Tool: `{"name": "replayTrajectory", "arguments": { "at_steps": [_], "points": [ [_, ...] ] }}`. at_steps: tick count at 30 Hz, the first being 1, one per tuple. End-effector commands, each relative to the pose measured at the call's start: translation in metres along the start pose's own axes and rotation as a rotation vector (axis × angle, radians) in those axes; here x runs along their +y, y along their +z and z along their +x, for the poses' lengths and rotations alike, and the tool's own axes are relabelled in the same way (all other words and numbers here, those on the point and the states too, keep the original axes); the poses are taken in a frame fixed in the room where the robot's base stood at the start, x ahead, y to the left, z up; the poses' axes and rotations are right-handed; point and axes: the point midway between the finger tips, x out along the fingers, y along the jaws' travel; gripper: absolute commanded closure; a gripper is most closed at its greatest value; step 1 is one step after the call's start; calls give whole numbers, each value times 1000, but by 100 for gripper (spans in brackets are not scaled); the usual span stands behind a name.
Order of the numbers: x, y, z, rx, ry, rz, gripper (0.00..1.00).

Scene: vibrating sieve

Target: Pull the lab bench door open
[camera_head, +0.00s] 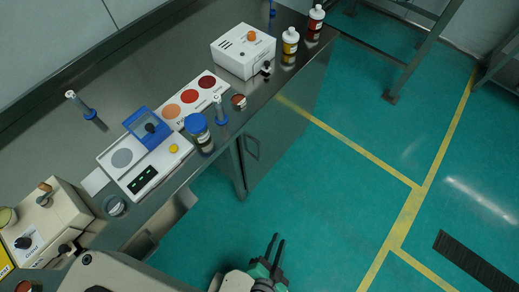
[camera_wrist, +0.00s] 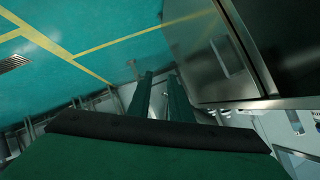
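The lab bench (camera_head: 250,92) is dark metal and runs diagonally across the head view. Its grey door (camera_head: 278,128) is on the front below the right part of the top and looks shut. A rectangular handle (camera_head: 251,146) sits near the door's left edge. My gripper (camera_head: 277,240) is below and right of the handle, in the air in front of the bench and apart from it. The wrist view shows its two dark green fingers (camera_wrist: 160,82) apart with nothing between them. There, a grey panel with a handle-like rectangle (camera_wrist: 227,57) is beyond the fingers, to the right.
On the bench top stand a white box (camera_head: 243,52), bottles (camera_head: 290,42), a blue-lidded jar (camera_head: 198,132), a scale (camera_head: 146,165) and a beige device (camera_head: 45,225). The green floor (camera_head: 350,185) in front is clear. A metal frame (camera_head: 420,55) stands at upper right.

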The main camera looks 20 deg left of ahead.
Motion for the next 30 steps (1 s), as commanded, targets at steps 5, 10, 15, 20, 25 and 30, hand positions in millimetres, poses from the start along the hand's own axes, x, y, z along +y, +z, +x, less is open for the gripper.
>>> {"name": "replayTrajectory", "arguments": {
  "at_steps": [5, 10, 15, 20, 25, 30],
  "points": [
    [20, 58, 70, -182, 29, 405, 82],
    [15, 95, 129, -361, 42, 797, 82],
    [-10, 105, 180, -557, 27, 1170, 82],
    [-47, 86, 219, -771, -16, 1487, 82],
    [-89, 42, 245, -1022, -86, 1747, 82],
    [-117, -4, 252, -1229, -147, 1888, 82]
  ]
}}
